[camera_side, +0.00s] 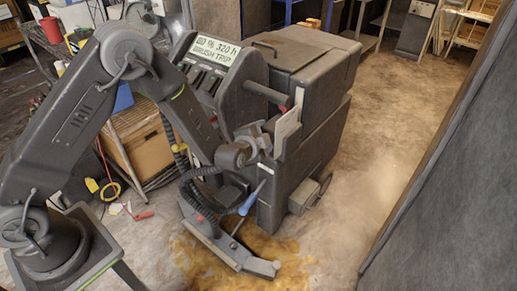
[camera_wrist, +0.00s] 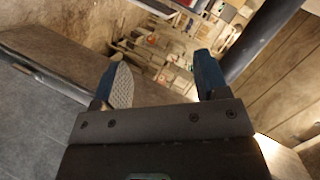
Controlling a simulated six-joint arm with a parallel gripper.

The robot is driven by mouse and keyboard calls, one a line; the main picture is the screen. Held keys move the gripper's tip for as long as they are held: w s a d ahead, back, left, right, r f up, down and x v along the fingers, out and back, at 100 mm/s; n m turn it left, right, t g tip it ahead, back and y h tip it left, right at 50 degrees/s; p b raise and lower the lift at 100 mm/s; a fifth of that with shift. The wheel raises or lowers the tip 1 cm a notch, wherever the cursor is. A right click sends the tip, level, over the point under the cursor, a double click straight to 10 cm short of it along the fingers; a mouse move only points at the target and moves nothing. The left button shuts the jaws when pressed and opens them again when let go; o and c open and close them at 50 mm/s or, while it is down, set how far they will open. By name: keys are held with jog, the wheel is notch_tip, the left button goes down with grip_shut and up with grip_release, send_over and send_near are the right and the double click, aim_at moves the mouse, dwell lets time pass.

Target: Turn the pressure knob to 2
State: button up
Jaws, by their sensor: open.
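The machine (camera_side: 315,75) is a dark grey floor scrubber in the middle of the side view. Its panel sign (camera_side: 215,50) reads "00 % 320 h BRUSH TRIP", with dark controls below it. I cannot make out the pressure knob or its setting in either view. My gripper (camera_wrist: 162,62) is open in the wrist view, with two blue-tipped fingers wide apart and nothing between them. In the side view my arm comes down in front of the machine and my wrist is close to its side; the fingers are not clear there.
A cart with a cardboard box (camera_side: 143,145) is at left. A grey wall (camera_side: 450,170) bounds the right; the floor (camera_side: 385,120) between is clear.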

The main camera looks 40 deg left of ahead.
jog(key=s+a+f+m+t+y, duration=0.1)
jog(key=s+f+m+y, duration=0.15)
jog(key=f, duration=0.45)
jog(key=s+a+f+m+t+y, duration=0.1)
jog(key=s+f+m+t, duration=0.15)
jog(key=f, duration=0.45)
jog(key=shift+g, duration=0.45)
jog(key=x, duration=1.3)
jog(key=shift+w+a+f, duration=0.1)
jog(key=shift+w+a, duration=0.15)
jog(key=shift+w, duration=0.1)
jog(key=c, duration=0.9)
